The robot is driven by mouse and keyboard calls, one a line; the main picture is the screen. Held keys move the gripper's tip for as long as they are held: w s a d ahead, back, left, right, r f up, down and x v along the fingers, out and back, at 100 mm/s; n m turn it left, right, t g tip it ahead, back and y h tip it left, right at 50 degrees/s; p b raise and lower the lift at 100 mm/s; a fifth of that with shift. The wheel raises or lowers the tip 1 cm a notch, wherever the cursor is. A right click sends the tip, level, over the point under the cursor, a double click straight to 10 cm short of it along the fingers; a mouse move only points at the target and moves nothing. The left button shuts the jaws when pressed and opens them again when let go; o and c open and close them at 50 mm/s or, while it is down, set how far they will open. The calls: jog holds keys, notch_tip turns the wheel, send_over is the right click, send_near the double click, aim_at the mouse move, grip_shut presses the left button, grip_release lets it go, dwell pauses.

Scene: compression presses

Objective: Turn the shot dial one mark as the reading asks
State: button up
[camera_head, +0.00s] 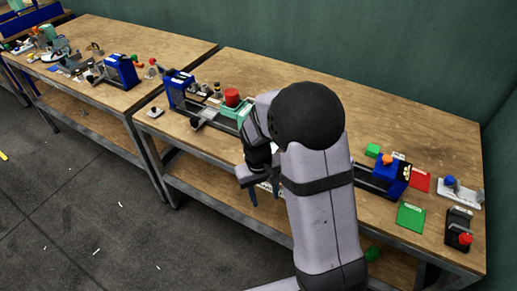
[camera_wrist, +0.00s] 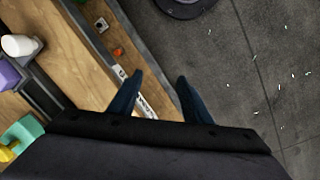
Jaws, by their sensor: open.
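My gripper (camera_head: 264,195) hangs at the front edge of the nearer bench, fingers pointing down. It also shows in the wrist view (camera_wrist: 160,82), with its two dark blue fingers apart and nothing between them. A white label strip (camera_wrist: 132,92) with dark marks runs along the bench edge, behind the left finger in that view. I cannot pick out the shot dial for certain in either view. My arm hides the middle of the bench in the head view. A blue press (camera_head: 385,178) with an orange knob (camera_head: 388,159) stands right of my arm.
Left of my arm are another blue press (camera_head: 182,91) and a red cylinder (camera_head: 232,97). To the right lie a green pad (camera_head: 410,218), a red pad (camera_head: 420,180) and a black box with a red knob (camera_head: 465,239). The floor (camera_head: 120,230) before the bench is mostly clear.

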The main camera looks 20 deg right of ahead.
jog(key=w+d+r+m+t, duration=0.1)
jog(key=w+r+m+t, duration=0.1)
jog(key=w, duration=0.6)
jog(key=w+d+r+m+t+h, duration=0.1)
jog(key=w+r+m, duration=0.3)
jog(key=w, duration=0.4)
jog(key=shift+w+r+m+t, duration=0.2)
jog(key=shift+r+m+t, duration=0.2)
jog(key=shift+r+t, duration=0.4)
jog(key=shift+p+x, duration=0.9)
jog(key=shift+x, duration=2.75)
jog(key=shift+s, duration=0.1)
jog(key=c, duration=1)
